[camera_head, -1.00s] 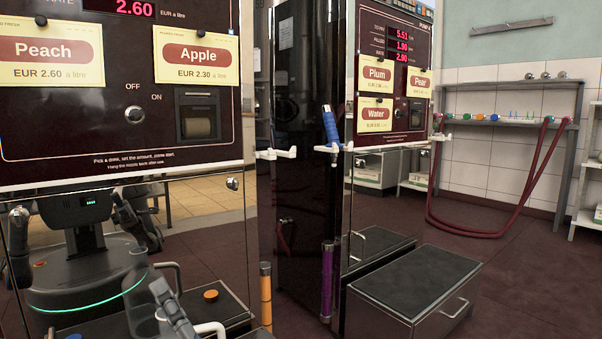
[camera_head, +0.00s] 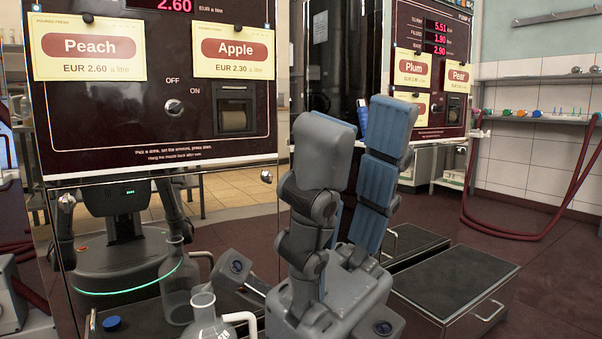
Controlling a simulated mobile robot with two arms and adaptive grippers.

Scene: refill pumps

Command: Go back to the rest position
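My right gripper (camera_head: 360,122) stands large in the middle of the head view, with its fingers pointing up. Its two fingers have blue pads and are apart, with nothing seen between them.
The Peach and Apple pump (camera_head: 100,125) stands at left, its glossy lower panel reflecting my body. The Plum and Pear pump (camera_head: 440,90) stands behind the gripper. A dark-topped metal step (camera_head: 455,285) is at right. Red hoses (camera_head: 540,230) hang from a rack. Floor at far right is clear.

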